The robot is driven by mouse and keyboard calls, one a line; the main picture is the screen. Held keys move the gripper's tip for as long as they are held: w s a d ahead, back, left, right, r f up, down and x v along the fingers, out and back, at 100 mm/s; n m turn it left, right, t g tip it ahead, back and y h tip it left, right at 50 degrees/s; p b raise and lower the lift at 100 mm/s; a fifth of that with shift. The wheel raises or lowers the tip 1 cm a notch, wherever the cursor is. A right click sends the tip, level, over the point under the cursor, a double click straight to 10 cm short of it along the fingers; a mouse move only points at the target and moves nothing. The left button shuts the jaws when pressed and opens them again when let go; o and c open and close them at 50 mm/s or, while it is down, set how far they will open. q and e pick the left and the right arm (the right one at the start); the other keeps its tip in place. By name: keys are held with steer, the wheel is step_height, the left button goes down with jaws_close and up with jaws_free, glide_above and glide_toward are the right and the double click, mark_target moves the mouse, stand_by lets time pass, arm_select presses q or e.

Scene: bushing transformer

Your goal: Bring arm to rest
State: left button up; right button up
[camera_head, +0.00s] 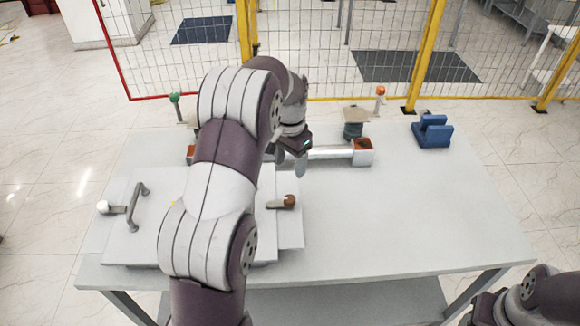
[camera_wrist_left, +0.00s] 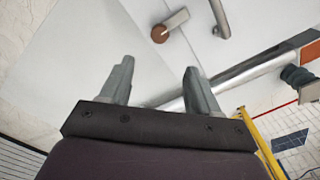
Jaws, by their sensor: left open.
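My left arm (camera_head: 215,180) rises from the bottom of the head view and reaches over the table (camera_head: 400,220). My left gripper (camera_head: 290,160) hangs over the near side of a silver bar (camera_head: 330,153) with orange-brown ends. In the left wrist view the gripper's two fingers (camera_wrist_left: 157,80) are well apart with nothing between them. The bar (camera_wrist_left: 240,72) runs behind the right finger there. My right arm (camera_head: 535,298) shows only in the lower right corner; its gripper is out of view.
A pale panel with a grey handle (camera_head: 137,207) and a brown-knobbed lever (camera_head: 284,202) lies at left. A green-knobbed post (camera_head: 175,103), an orange-knobbed post (camera_head: 380,95) and a blue block (camera_head: 432,132) stand at the back. The table's right half is clear. A yellow-posted mesh fence stands beyond.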

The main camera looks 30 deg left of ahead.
stand_by(0.4)
arm_select(q)
steer(key=s+d+n, duration=0.1)
steer(key=s+d, duration=0.5)
steer(key=s, duration=0.4)
steer(key=s+d+n+t, duration=0.1)
steer(key=s+d, duration=0.4)
steer(key=s, duration=0.5)
steer(key=shift+d+f, duration=0.35)
steer(key=shift+s+r, duration=0.1)
steer(key=shift+s, duration=0.1)
